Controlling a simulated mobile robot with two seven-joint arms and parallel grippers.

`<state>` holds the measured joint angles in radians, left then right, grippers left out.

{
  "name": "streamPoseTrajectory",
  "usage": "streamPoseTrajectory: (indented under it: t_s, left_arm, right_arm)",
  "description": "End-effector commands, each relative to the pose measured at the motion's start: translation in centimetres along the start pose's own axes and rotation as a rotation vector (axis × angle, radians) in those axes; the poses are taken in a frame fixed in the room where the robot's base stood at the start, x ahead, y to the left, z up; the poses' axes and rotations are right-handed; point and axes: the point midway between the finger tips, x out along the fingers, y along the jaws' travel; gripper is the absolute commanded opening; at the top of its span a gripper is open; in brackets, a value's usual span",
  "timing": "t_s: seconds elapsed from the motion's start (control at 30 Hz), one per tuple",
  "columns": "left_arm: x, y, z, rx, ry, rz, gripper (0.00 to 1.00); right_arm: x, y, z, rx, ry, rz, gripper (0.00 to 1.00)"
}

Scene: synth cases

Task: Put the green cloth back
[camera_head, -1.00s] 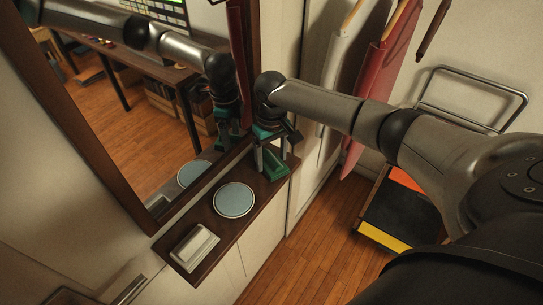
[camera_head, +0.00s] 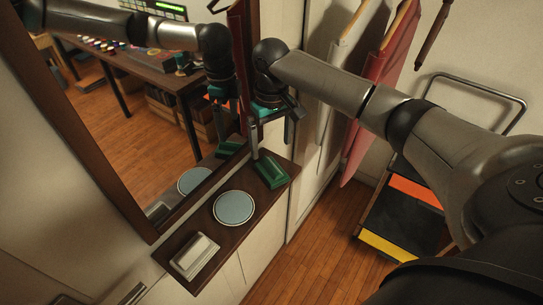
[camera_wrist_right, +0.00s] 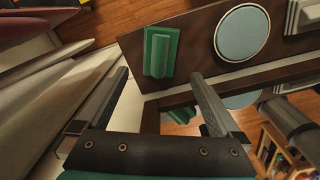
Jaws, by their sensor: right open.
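The green cloth (camera_head: 271,170), a folded block-like shape, lies at the far right end of a dark brown shelf (camera_head: 207,234) below a mirror. In the right wrist view the cloth (camera_wrist_right: 161,52) lies beyond my fingertips, near the shelf's end, with nothing gripping it. My right gripper (camera_head: 271,139) is open and empty above the cloth, apart from it. Its two spread fingers also show in the right wrist view (camera_wrist_right: 160,77). My left gripper is not in view.
A round blue-grey dish (camera_head: 233,208) and a pale rectangular block (camera_head: 195,255) share the shelf. The mirror (camera_head: 115,120) stands right behind it, reflecting my arm. Red (camera_head: 378,95) and pale hanging items are to the right. A dark cart (camera_head: 402,222) stands on the floor.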

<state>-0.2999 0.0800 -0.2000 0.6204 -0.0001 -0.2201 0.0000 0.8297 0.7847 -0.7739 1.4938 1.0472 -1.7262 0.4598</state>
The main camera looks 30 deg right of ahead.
Motion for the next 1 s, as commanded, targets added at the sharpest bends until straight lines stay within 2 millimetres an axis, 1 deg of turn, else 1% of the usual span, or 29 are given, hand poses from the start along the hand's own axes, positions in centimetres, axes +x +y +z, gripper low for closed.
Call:
streamPoseTrajectory:
  t_s: [0.03,0.1,0.2,0.3,1.0]
  left_arm:
    - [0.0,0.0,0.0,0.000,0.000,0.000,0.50]
    - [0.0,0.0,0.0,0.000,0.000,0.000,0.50]
    - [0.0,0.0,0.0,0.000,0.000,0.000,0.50]
    - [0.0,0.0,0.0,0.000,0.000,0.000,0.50]
    - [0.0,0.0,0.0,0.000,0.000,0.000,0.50]
  right_arm:
    - [-1.0,0.0,0.0,-0.001,0.003,0.000,1.00]
    - [-2.0,0.0,-0.1,0.001,0.002,0.000,1.00]
    - [-3.0,0.0,0.0,0.000,0.000,0.000,1.00]
    - [-3.6,0.0,0.0,0.000,0.000,-0.001,1.00]
    - [-3.7,0.0,0.0,0.000,-0.001,0.000,1.00]
